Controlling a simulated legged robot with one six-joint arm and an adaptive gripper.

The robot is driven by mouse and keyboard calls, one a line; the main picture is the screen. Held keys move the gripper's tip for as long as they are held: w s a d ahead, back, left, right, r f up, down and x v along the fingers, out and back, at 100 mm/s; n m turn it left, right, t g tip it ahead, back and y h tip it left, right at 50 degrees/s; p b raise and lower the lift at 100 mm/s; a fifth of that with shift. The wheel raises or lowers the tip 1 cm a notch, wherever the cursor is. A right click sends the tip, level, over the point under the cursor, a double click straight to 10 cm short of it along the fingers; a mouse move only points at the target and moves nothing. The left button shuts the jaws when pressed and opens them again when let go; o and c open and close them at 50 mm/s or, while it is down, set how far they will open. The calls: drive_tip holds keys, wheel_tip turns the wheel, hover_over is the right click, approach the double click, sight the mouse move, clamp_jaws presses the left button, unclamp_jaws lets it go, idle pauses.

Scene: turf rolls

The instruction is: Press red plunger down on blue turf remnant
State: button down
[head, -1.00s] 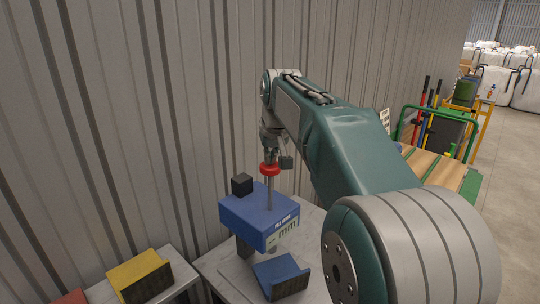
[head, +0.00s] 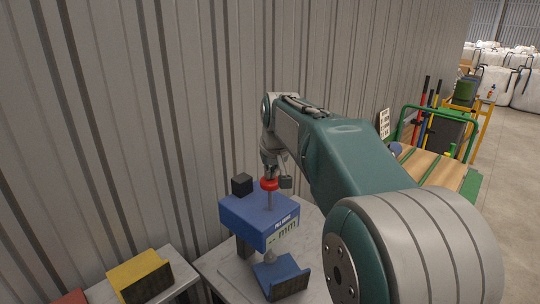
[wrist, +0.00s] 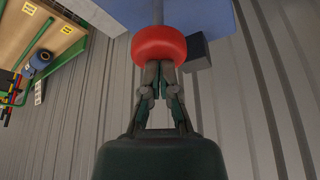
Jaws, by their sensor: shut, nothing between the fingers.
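The red plunger knob (head: 269,184) tops a thin metal rod that runs down into the blue gauge body (head: 260,212). My gripper (head: 269,175) is shut and points down with its fingertips against the top of the knob. The wrist view shows the closed fingertips (wrist: 159,68) meeting the red knob (wrist: 158,45), with nothing between them. The blue turf remnant (head: 281,275) lies below the gauge. The gauge's small grey foot (head: 270,256) is low at the remnant's back part; whether it touches cannot be told.
A yellow turf piece (head: 139,274) lies on the left table, with a red piece (head: 70,297) at its edge. A corrugated metal wall (head: 130,120) stands close behind. A cart with a green rail (head: 440,111) is at the right.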

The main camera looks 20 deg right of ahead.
sight(271, 181)
drive_tip(key=shift+f, duration=1.9)
drive_tip(key=shift+r, duration=0.1)
wheel_tip(271, 181, up, 15)
idle(0.5)
idle(0.4)
